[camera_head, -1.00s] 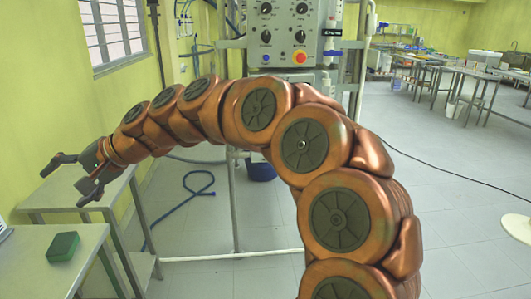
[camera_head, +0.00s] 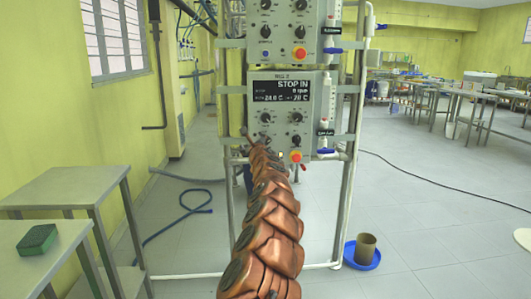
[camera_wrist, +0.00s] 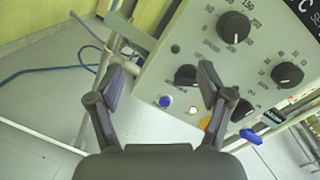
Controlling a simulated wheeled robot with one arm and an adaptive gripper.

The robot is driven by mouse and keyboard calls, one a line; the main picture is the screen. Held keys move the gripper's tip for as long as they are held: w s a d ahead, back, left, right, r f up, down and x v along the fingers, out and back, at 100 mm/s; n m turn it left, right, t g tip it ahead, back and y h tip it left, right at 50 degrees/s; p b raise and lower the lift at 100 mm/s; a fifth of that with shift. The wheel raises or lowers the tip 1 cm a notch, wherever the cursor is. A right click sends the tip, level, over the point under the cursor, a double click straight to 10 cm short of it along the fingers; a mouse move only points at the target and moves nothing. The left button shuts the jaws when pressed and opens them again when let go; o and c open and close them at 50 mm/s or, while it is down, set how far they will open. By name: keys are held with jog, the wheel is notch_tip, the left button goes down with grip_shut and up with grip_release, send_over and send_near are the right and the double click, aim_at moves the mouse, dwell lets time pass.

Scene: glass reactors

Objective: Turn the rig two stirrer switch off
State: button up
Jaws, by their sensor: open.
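The rig two control box (camera_head: 318,92) hangs on a pipe frame, with a display (camera_head: 281,88) reading "STOP IN". Below it are several black knobs, including an upper left knob (camera_head: 265,118), and a red button (camera_head: 296,156). My gripper (camera_head: 262,143) is in front of the panel's lower left part, which my arm partly hides. In the wrist view my gripper (camera_wrist: 162,68) is open and empty. A black knob (camera_wrist: 187,75) and a blue button (camera_wrist: 166,100) show between its fingers. Labels are too small to tell which control is the stirrer switch.
A second control box (camera_head: 282,32) sits above on the same frame. Metal tables (camera_head: 75,186) with a green sponge (camera_head: 37,239) are at left. A blue hose (camera_head: 180,215) lies at left.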

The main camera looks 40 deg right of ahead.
jog(key=m+g+h, duration=0.1)
jog(key=m+h, duration=0.1)
send_near(266, 142)
jog(key=x, duration=0.5)
jog(key=p+x, duration=0.1)
jog(key=shift+w+d+r, duration=0.15)
jog(key=shift+r, duration=0.2)
jog(key=shift+w+d+f, duration=0.25)
jog(key=shift+w, duration=0.15)
jog(key=shift+w+d+r+p, duration=0.3)
jog(key=shift+w+d+p, duration=0.1)
jog(key=shift+w+p, duration=0.15)
jog(key=shift+w+d+f, duration=0.25)
jog(key=shift+w, duration=0.25)
jog(key=shift+c, duration=0.3)
